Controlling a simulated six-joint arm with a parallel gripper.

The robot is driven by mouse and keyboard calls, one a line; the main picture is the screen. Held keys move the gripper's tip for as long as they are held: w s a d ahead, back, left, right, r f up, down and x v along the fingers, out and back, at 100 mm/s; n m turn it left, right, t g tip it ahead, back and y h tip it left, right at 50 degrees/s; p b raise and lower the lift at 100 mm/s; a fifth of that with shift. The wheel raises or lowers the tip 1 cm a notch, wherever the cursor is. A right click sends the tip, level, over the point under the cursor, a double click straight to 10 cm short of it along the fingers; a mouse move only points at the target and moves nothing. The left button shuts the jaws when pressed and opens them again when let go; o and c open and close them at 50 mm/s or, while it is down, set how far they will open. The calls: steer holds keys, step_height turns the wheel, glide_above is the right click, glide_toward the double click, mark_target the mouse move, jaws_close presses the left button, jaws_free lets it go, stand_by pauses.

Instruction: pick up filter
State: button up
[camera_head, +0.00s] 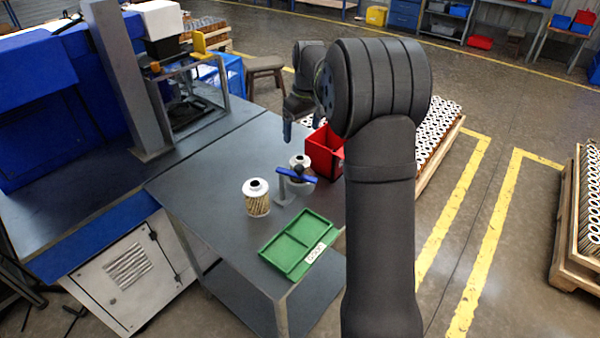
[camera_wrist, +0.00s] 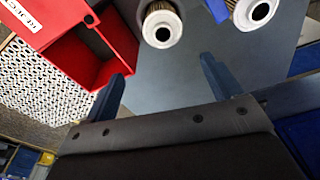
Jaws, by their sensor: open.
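In the head view one filter (camera_head: 257,200), a pleated tan cylinder with a white top and dark centre hole, stands upright on the grey table. A second filter (camera_head: 299,161) stands behind a blue bar (camera_head: 297,177) on a grey post, which hides part of it. The wrist view shows two filters at its top edge, one left of centre (camera_wrist: 162,28) and one to the right (camera_wrist: 254,12), both partly cut off. My gripper (camera_wrist: 163,84) is open and empty, its blue fingers apart. In the head view my gripper (camera_head: 300,125) hangs above the table's far side, clear of the filters.
A red bin (camera_head: 324,150) stands at the table's far right; its wall also fills the wrist view's upper left (camera_wrist: 65,60). A green two-part tray (camera_head: 272,253) lies near the front edge. A blue and grey machine (camera_head: 60,130) borders the left. My arm hides the table's right side.

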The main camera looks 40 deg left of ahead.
mark_target(300, 157)
steer(key=f, duration=0.7)
steer(key=shift+a+f, duration=0.1)
steer(key=shift+a, duration=0.3)
steer(key=f, duration=0.3)
steer(key=s+f, duration=0.1)
steer(key=shift+d+f, duration=0.3)
steer(key=shift+f, duration=0.05)
steer(key=shift+w+a+f, duration=0.1)
steer(key=shift+f, duration=0.35)
